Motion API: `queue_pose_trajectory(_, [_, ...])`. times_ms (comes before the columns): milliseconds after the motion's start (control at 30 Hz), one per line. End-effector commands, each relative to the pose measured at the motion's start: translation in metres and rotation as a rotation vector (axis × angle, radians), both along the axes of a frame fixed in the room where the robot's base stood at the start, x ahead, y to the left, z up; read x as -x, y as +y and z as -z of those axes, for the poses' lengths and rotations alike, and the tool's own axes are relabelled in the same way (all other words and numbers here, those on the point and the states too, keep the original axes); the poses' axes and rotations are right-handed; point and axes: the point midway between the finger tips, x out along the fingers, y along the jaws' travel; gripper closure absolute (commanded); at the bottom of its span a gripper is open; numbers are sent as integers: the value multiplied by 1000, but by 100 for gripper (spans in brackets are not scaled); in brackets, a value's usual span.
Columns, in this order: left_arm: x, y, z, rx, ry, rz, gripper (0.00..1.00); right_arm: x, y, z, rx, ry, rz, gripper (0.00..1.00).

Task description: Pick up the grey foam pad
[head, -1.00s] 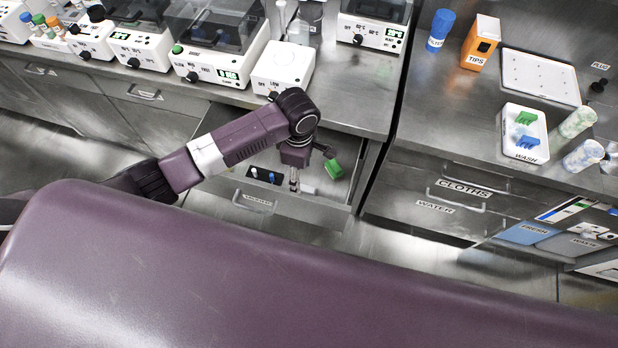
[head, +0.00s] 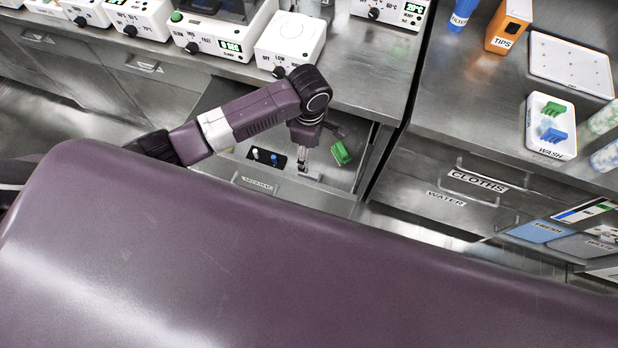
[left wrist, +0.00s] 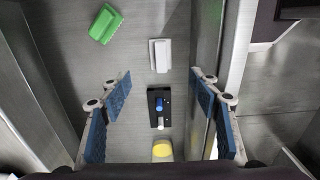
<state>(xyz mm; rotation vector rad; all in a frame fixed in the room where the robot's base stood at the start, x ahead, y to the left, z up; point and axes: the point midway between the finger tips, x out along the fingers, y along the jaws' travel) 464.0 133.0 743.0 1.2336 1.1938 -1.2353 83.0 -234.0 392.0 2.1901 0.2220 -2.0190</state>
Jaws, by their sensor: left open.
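The grey foam pad (left wrist: 160,56) is a pale, ridged block lying on the floor of an open drawer (head: 352,178). In the head view the pad (head: 313,176) is partly hidden beside my gripper. My left gripper (head: 303,163) points down over the drawer. In the left wrist view its blue-padded fingers (left wrist: 165,88) are spread apart with nothing between their pads. The pad shows between the finger lines, slightly beyond the fingertips and not touched by them. My right gripper is not in view.
A green pad (left wrist: 105,23) lies beside the grey one. A black holder (left wrist: 160,106) with a blue and a white piece and a yellow item (left wrist: 162,149) are also in the drawer. Drawer walls stand close on both sides. Instruments (head: 290,38) line the counter above.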

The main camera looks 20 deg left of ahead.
Motion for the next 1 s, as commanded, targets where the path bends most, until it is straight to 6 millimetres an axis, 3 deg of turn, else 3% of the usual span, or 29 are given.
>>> queue_pose_trajectory(100, [0, 0, 26, 0, 0, 0, 44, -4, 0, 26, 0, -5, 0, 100])
queue_pose_trajectory(300, [0, 0, 48, 0, 0, 0, 44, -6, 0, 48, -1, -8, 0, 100])
queue_pose_trajectory(567, [0, 0, 62, -1, 1, 0, 44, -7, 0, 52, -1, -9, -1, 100])
queue_pose_trajectory(1000, [2, 0, 120, -1, 1, 0, 44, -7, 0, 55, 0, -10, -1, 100])
